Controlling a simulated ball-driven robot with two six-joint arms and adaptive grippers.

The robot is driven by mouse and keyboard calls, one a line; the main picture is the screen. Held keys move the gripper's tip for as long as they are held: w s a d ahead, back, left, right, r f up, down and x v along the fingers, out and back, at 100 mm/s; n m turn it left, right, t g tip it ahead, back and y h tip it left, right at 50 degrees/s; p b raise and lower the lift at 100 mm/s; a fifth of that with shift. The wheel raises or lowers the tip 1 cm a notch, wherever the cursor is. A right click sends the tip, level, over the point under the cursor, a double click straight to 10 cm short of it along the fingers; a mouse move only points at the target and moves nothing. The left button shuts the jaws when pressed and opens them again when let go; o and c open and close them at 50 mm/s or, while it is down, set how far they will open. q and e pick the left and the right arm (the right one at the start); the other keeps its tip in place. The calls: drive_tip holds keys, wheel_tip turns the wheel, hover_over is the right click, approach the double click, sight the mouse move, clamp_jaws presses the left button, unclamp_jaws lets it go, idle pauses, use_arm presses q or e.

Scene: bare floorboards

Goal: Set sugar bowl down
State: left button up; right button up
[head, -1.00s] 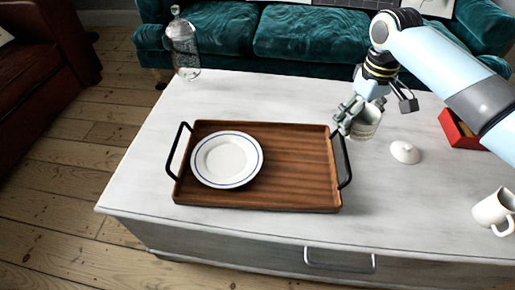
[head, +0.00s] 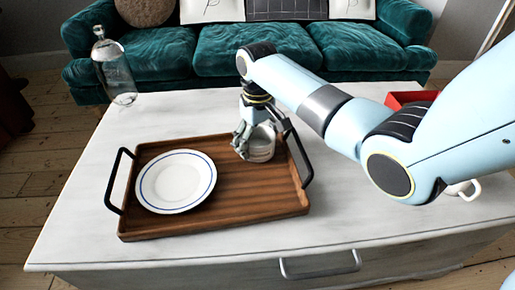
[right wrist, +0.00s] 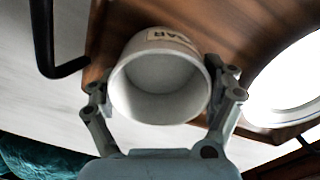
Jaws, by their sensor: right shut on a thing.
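The sugar bowl (head: 262,146) is a white, open-topped pot at the back right of the wooden tray (head: 235,205) in the head view. In the right wrist view the bowl (right wrist: 160,88) shows its empty-looking inside and part of a label. My right gripper (head: 245,143) is shut on the bowl, one finger on each side of it. The bowl is over the tray; I cannot tell whether its base touches the wood. A white plate with a blue ring (head: 176,181) lies on the left part of the tray. My left gripper is not in view.
A clear glass bottle (head: 115,72) stands at the table's back left. A red box (head: 410,98) and a white mug (head: 463,188) are at the right, partly behind my right arm. The tray's black handles (head: 117,180) rise at both ends. The white tabletop (head: 75,210) is clear at the left.

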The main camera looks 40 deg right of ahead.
sight(258, 135)
drive_tip(key=shift+f, duration=0.65)
drive_tip(key=shift+r, duration=0.2)
drive_tip(key=shift+f, duration=0.2)
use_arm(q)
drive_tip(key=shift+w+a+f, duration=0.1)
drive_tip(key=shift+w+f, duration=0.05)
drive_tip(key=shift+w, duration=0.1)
use_arm(e)
drive_tip(key=o, duration=1.1)
drive_tip(key=shift+r, duration=0.15)
wheel_tip(258, 135, up, 11)
drive_tip(key=p, duration=0.5)
drive_tip(key=shift+r+p, duration=0.35)
drive_tip(key=shift+r, duration=0.2)
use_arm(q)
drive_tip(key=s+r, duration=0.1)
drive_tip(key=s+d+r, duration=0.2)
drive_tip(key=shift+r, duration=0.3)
